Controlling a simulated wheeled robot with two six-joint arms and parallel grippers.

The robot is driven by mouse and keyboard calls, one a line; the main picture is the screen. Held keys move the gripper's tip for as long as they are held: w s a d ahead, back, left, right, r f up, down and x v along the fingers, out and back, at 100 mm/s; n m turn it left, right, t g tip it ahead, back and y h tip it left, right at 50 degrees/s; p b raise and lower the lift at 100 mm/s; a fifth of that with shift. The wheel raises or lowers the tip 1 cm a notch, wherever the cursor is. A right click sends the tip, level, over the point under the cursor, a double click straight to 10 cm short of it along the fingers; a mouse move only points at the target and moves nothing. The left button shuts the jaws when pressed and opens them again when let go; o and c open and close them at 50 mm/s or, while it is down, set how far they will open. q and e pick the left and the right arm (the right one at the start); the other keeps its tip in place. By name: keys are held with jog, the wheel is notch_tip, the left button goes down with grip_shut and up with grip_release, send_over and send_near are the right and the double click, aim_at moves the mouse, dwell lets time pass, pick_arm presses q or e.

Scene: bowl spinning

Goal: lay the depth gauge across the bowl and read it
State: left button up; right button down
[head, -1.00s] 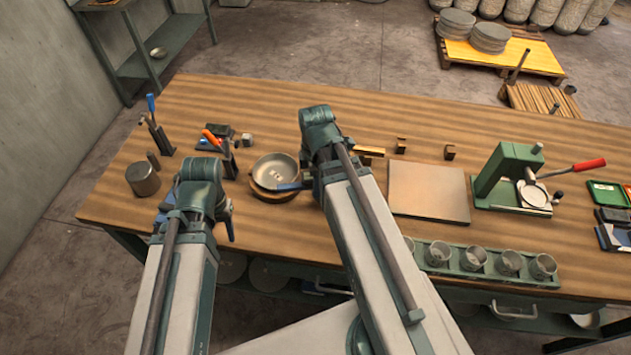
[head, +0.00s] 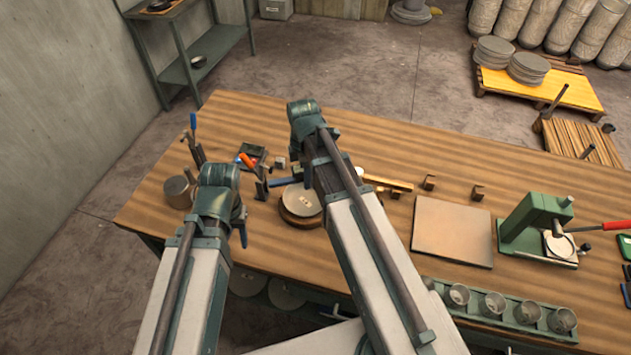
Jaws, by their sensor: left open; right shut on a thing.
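A shallow grey bowl (head: 302,202) sits on a round wooden block, partly covered by my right arm. My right gripper (head: 285,182) is over the bowl's far left side, with one blue finger showing. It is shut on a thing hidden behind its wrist. I cannot make out a depth gauge for certain. A brass bar (head: 390,183) lies right of my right arm, its left end close to or behind the arm. My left gripper (head: 241,222) is open, left of and nearer than the bowl, apart from it.
A metal cup (head: 179,192) and upright tools (head: 194,145) stand at the left. A flat tan board (head: 452,232), a green press (head: 537,225) and a rack of cups (head: 495,306) are at the right. Bare tabletop shows along the back.

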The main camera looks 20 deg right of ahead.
jog(key=shift+w+a, duration=0.15)
jog(key=shift+w, duration=0.05)
jog(key=shift+f, duration=0.1)
notch_tip(320, 180, down, 8)
jog(key=b, duration=0.8)
jog(key=shift+f+b, duration=0.3)
jog(key=shift+b, duration=0.2)
dwell(0.5)
jog(key=shift+c, duration=1.4)
grip_release()
jog(key=shift+r, duration=0.1)
notch_tip(320, 180, up, 14)
jog(key=p, duration=1.4)
